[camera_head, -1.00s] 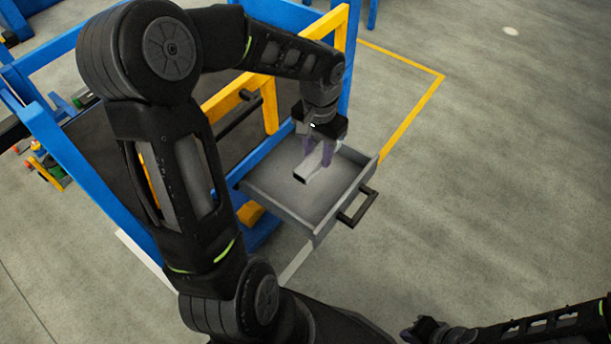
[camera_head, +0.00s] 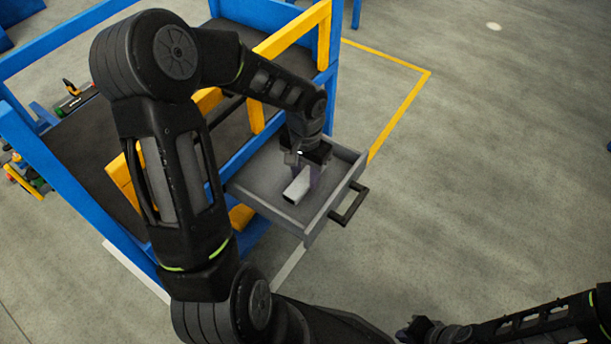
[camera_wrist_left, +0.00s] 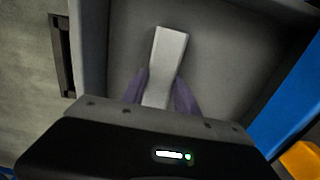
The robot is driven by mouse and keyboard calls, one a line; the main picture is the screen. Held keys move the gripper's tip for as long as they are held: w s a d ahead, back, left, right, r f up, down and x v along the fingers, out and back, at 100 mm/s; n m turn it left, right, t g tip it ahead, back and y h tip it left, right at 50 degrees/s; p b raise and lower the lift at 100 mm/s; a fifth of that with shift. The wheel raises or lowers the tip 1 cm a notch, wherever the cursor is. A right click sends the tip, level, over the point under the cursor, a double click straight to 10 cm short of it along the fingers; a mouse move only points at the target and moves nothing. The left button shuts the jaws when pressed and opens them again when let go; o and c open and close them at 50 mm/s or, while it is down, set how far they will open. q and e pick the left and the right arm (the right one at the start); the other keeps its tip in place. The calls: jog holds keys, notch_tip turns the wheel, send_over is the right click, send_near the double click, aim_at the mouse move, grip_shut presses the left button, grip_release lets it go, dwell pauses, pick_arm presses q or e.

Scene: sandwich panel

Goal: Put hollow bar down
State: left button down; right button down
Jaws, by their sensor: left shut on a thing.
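The hollow bar (camera_head: 297,188) is a short light-grey square tube with a dark open end. It is in the open grey drawer (camera_head: 262,203), close above or on its floor; I cannot tell whether it touches. My left gripper (camera_head: 307,178) points down into the drawer and is shut on the bar. In the left wrist view the bar (camera_wrist_left: 166,55) sticks out between the purple fingers (camera_wrist_left: 160,90), with the drawer floor behind it. My right gripper (camera_head: 415,329) is at the bottom edge, away from the drawer; its fingers are too small to read.
The drawer has raised walls and a dark handle (camera_head: 350,204) on its outer side. A blue and yellow frame (camera_head: 292,32) stands beside and behind the drawer. Open grey floor with a yellow line (camera_head: 402,112) lies to the right.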

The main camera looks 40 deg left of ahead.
aim_at(305, 177)
pick_arm(q)
jog(key=shift+f, duration=0.2)
jog(key=shift+f, duration=0.15)
jog(key=c, duration=0.9)
grip_release()
jog(key=shift+r, duration=0.45)
notch_tip(305, 177, up, 12)
jog(key=p, duration=0.3)
jog(key=shift+f, duration=0.2)
